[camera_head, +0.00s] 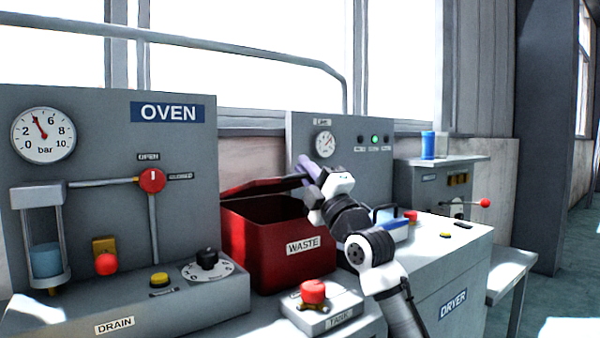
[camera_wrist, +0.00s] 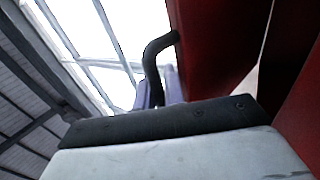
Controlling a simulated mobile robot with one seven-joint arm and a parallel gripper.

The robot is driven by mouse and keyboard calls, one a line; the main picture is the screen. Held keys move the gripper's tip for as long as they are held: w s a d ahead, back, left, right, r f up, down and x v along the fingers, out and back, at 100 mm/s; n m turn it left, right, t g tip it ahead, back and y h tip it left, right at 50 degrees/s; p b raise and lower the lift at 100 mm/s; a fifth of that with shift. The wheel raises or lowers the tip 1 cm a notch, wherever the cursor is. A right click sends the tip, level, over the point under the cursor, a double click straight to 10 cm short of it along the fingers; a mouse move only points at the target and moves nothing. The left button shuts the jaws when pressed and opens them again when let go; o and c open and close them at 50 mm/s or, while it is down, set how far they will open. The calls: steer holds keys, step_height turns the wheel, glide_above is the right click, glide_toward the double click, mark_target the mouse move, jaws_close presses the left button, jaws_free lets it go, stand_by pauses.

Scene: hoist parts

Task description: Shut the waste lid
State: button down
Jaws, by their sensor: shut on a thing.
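The red waste bin (camera_head: 262,240), labelled WASTE, stands between the oven panel and the dryer. Its red lid (camera_head: 262,186) is raised at a low slant, and a dark opening shows under it. The lid also shows in the wrist view (camera_wrist: 215,45), with a black bent handle (camera_wrist: 153,62) on it. My gripper (camera_head: 307,168) is at the lid's right end, with purple fingers that also show in the wrist view (camera_wrist: 170,88). It is shut on the lid handle; the exact contact is partly hidden by my wrist.
The oven panel (camera_head: 100,135) is left of the bin, with a red-knobbed lever. A red button box (camera_head: 322,305) stands in front. A grey panel with a gauge (camera_head: 350,150) rises behind.

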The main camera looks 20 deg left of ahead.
steer(key=f+b, duration=0.1)
steer(key=f, duration=0.1)
steer(key=s+d+f+b, duration=0.1)
steer(key=f+b, duration=0.2)
steer(key=f, duration=0.1)
steer(key=shift+s+d+b, duration=0.2)
steer(key=shift+d+b, duration=0.1)
steer(key=shift+d, duration=0.05)
steer(key=shift+f+b, duration=0.85)
steer(key=shift+f, duration=0.15)
steer(key=shift+d+f, duration=0.1)
steer(key=c, duration=1.8)
jaws_free()
steer(key=shift+s, duration=0.1)
